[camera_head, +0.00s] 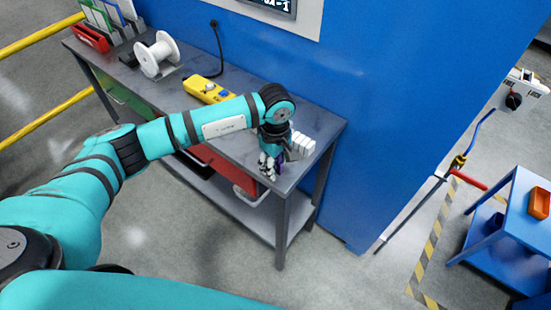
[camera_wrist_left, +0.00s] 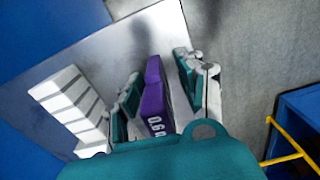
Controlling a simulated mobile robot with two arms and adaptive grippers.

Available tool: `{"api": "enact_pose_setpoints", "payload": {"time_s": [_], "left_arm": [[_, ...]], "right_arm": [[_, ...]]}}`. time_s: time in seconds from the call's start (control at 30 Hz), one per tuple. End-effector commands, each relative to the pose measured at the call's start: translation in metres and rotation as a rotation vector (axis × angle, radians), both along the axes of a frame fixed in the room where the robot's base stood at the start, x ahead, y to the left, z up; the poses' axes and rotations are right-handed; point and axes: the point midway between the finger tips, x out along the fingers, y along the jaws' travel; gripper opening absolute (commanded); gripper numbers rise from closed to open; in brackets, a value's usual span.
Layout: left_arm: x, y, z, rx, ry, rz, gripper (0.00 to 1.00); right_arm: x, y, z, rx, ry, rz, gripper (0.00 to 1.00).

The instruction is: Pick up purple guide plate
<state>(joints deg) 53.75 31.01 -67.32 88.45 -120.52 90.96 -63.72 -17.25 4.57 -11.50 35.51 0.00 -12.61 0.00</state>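The purple guide plate (camera_wrist_left: 154,88), marked "0.6" in white, stands between the two fingers of my left gripper (camera_wrist_left: 160,85) in the left wrist view. The fingers are spread on either side of it, with a visible gap on the right side. In the head view the left gripper (camera_head: 269,166) is low over the near right end of the grey workbench (camera_head: 318,124). Only a small purple patch of the plate (camera_head: 280,162) shows there, the rest hidden by the gripper. My right gripper is not in view.
A row of white plates (camera_head: 301,146) stands right beside the gripper; it also shows in the left wrist view (camera_wrist_left: 70,104). A yellow device (camera_head: 208,90) and a white spool (camera_head: 157,55) lie farther along the bench. A blue wall (camera_head: 360,110) rises behind it.

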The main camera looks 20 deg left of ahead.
Motion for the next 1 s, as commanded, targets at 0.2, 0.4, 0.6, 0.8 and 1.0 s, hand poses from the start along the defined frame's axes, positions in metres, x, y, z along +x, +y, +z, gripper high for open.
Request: {"api": "enact_pose_setpoints", "payload": {"time_s": [0.2,0.4,0.6,0.8,1.0], "left_arm": [[0.0,0.0,0.0,0.0,0.0,0.0,0.16],[0.0,0.0,0.001,0.0,-0.001,0.0,0.0],[0.0,0.0,0.001,-0.001,0.0,0.0,0.0],[0.001,0.0,0.003,-0.002,-0.002,0.0,0.0],[0.002,0.0,0.02,-0.003,-0.005,0.0,0.0]], "right_arm": [[0.001,-0.001,0.0,-0.001,-0.001,0.0,0.4],[0.001,-0.001,0.0,-0.001,-0.001,-0.001,0.4],[0.001,-0.001,0.0,-0.001,-0.001,-0.001,0.4],[0.001,-0.001,-0.002,0.0,-0.002,-0.001,0.4],[0.001,-0.001,-0.013,0.0,-0.002,-0.001,0.4]]}}
